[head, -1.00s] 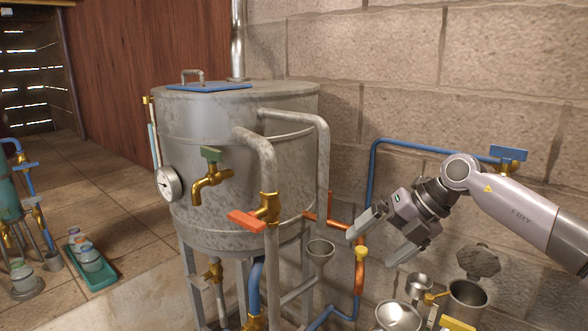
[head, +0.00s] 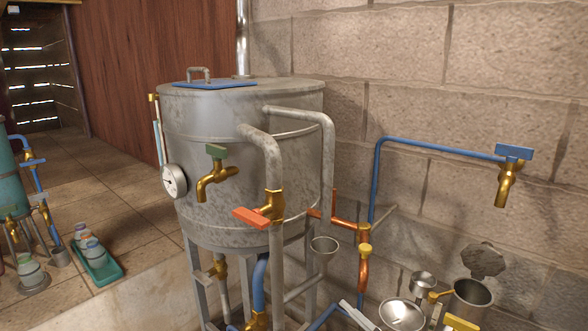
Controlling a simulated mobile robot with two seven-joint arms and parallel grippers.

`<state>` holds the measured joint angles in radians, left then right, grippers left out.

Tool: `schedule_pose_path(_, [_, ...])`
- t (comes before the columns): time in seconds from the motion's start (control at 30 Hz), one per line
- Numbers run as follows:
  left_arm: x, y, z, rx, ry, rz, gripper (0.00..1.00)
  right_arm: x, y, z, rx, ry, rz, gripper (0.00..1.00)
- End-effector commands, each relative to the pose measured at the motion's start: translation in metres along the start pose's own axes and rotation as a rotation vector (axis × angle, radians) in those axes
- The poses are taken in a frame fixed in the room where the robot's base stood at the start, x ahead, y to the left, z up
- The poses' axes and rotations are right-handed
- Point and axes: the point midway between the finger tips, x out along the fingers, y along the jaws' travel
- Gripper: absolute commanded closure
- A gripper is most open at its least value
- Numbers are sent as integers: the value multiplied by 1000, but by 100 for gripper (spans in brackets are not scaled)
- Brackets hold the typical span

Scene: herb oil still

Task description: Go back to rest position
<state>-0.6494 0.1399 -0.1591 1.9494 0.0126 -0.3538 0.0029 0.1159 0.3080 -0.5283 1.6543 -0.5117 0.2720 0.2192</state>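A light grey piece at the bottom edge of the head view, beside the metal bowl, looks like a fingertip of my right gripper (head: 358,316). The rest of that gripper and its arm are below the picture, so I cannot tell if it is open or shut. Nothing is seen held. My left gripper is not in view.
The large metal still (head: 250,150) fills the middle, with an orange-handled valve (head: 252,217) and green-handled tap (head: 216,172). A blue-handled wall tap (head: 508,170) is at right. A bowl (head: 401,315), a metal cup (head: 470,299) and a funnel (head: 323,246) stand low.

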Motion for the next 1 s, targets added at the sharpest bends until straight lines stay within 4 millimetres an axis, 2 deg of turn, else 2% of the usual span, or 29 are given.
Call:
schedule_pose_path(0.03, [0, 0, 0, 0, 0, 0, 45, -16, -7, 13, 69, -73, 39, 0])
schedule_pose_path(0.17, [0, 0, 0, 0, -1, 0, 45, -61, -21, 46, 227, -271, 126, 0])
schedule_pose_path(0.3, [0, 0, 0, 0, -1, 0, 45, -122, -45, 79, 390, -500, 193, 0])
schedule_pose_path(0.5, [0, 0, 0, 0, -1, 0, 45, -211, -85, 104, 588, -794, 241, 0])
schedule_pose_path(0.6, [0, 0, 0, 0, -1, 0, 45, -243, -100, 107, 652, -893, 248, 0])
schedule_pose_path(0.77, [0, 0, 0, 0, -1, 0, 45, -267, -111, 107, 702, -967, 251, 0])
schedule_pose_path(1.0, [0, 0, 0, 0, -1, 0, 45, -269, -112, 107, 706, -974, 250, 0])
